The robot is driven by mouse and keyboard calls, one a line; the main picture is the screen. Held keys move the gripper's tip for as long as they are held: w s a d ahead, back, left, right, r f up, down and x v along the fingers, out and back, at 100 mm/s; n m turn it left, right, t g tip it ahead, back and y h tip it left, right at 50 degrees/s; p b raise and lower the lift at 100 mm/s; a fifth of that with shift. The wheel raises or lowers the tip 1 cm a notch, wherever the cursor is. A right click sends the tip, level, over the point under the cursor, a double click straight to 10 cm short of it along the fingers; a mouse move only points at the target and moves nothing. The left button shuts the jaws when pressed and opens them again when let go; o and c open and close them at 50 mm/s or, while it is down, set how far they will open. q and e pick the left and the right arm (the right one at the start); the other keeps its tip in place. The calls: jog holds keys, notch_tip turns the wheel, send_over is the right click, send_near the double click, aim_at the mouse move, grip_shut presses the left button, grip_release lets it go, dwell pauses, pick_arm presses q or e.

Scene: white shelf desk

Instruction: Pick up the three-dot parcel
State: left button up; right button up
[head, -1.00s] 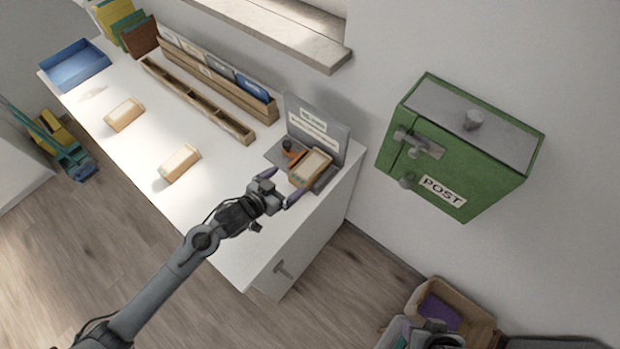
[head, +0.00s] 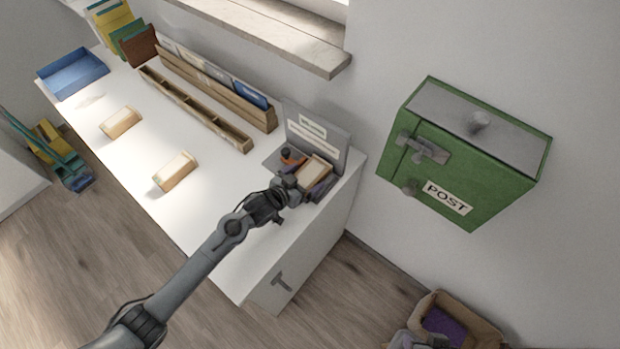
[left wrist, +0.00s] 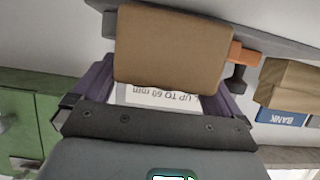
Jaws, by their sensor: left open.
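A tan parcel (head: 314,170) lies on the grey stand (head: 325,130) at the desk's right end. In the left wrist view the parcel (left wrist: 172,45) shows a plain brown face. My left gripper (head: 309,188) is open at the parcel's near side. In the left wrist view its purple fingers stand at either side of the parcel's lower part; I cannot tell whether they touch it. Two other tan parcels lie on the desk, one at the left (head: 120,122) and one nearer the middle (head: 174,171). I cannot make out dots on any parcel.
An orange and black stamp (head: 291,157) stands beside the parcel on the stand. A wooden sorter rack (head: 215,82) and a long slotted tray (head: 195,108) run along the wall side. A green post box (head: 450,160) hangs at right. A blue tray (head: 73,74) is far left.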

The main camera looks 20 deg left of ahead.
pick_arm(q)
jog(key=shift+w+d+f, duration=0.2)
jog(key=shift+w+f, duration=0.05)
jog(key=shift+w, duration=0.4)
jog(key=c, duration=1)
jog(key=shift+c, duration=0.6)
jog(key=shift+r, duration=0.25)
